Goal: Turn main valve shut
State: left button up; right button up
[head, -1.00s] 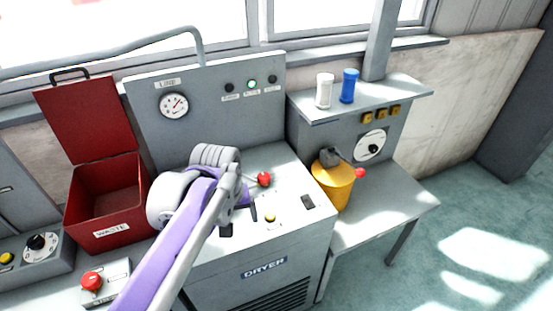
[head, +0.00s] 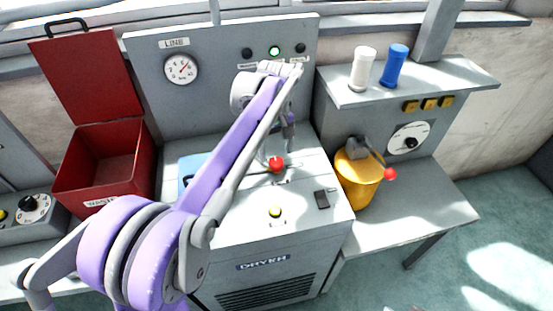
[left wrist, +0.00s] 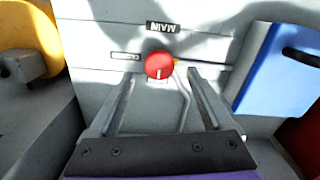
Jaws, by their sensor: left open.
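The main valve has a round red knob (head: 276,165) on the grey dryer top, with a thin metal lever beside it. The red knob (left wrist: 159,66) also shows in the left wrist view, just below an upside-down "MAIN" label (left wrist: 162,27). My left gripper (head: 279,150) points down over the knob, its fingers partly hidden by its arm. In the left wrist view my left gripper (left wrist: 160,78) is open, with one finger on each side of the knob and a gap to both. I cannot tell its exact height over the knob. My right gripper is not in view.
A blue block with a dark handle (left wrist: 283,68) lies on the dryer top beside the gripper. A yellow pot (head: 358,180) with a red-ended lever stands to the right. An open red waste bin (head: 100,180) is at left. A gauge panel (head: 215,60) rises behind.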

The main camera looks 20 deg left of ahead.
aim_at(276, 161)
pick_arm(q)
jog(key=shift+f, duration=1.95)
grip_shut()
